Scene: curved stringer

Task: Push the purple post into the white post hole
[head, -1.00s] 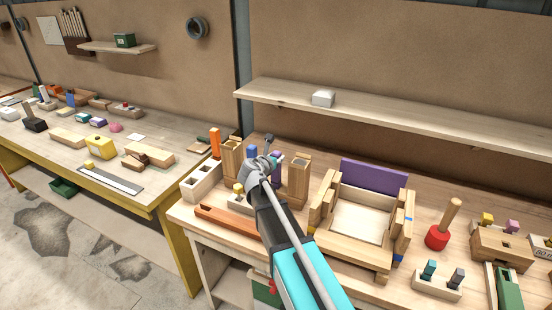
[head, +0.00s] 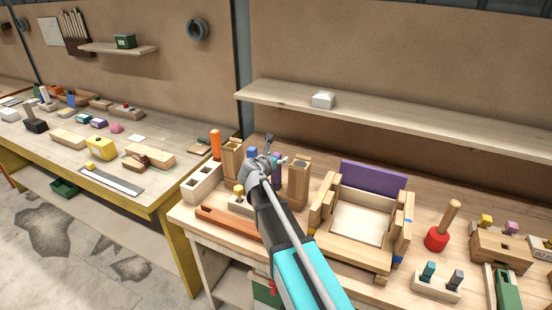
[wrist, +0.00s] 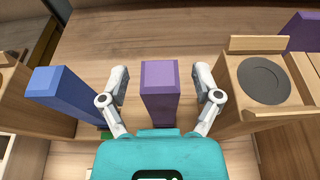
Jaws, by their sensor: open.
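The purple post (wrist: 160,95) stands upright in the wrist view, between the two fingers of my gripper (wrist: 160,78). The fingers are open, with a visible gap on each side of the post. In the head view my gripper (head: 268,150) is over the bench and hides most of the purple post (head: 278,158). A pale block with square holes (head: 198,190) stands to the left of my gripper. I cannot tell which hole is the white post hole.
A blue post (wrist: 62,95) stands close on the left in the wrist view. A wooden block with a dark round top (wrist: 230,115) is close on the right. In the head view an orange post (head: 215,145) stands by the pale block, and a wooden frame (head: 365,255) lies to the right.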

